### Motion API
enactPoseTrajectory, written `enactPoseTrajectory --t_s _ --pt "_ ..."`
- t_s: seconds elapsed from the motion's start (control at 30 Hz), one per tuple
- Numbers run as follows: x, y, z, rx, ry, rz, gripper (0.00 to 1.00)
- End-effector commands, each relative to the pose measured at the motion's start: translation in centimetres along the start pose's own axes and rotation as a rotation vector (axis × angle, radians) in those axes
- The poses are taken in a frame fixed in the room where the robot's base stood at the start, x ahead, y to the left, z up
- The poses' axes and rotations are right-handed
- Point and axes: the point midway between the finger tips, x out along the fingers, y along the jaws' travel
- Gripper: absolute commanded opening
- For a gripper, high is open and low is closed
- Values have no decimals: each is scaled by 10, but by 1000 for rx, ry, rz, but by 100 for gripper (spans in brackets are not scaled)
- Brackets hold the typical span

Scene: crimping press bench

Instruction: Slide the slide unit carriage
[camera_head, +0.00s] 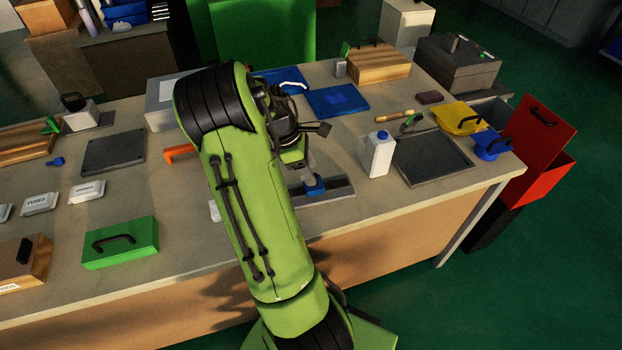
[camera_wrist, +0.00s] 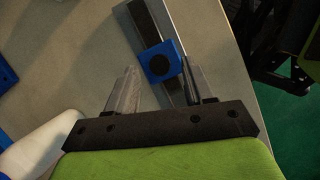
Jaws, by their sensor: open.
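The slide unit is a grey rail (camera_head: 338,190) on the bench, partly hidden by my arm in the head view. Its blue carriage (camera_head: 315,186) sits on the rail. In the wrist view the square blue carriage (camera_wrist: 161,61) has a dark round spot on top, and the rail (camera_wrist: 146,22) runs on beyond it toward the top. My gripper (camera_wrist: 162,82) is open, its two fingers apart. The carriage shows just ahead of and between the fingertips, nearer the right finger. I cannot tell whether a finger touches it. In the head view my gripper (camera_head: 309,175) is over the carriage.
A white jug (camera_head: 376,155) and a dark tray (camera_head: 432,158) stand right of the rail. A blue mat (camera_head: 337,101) lies behind. An orange bracket (camera_head: 181,152) and a green box (camera_head: 120,243) lie left. The bench's front edge is close to the rail.

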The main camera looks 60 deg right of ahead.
Motion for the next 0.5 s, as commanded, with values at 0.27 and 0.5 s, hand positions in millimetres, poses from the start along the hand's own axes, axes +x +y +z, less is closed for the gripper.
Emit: enactPoseTrajectory --t_s 0.27,0.5 --pt "22 0 0 -1 0 0 52" --pt "21 0 0 -1 0 0 40"
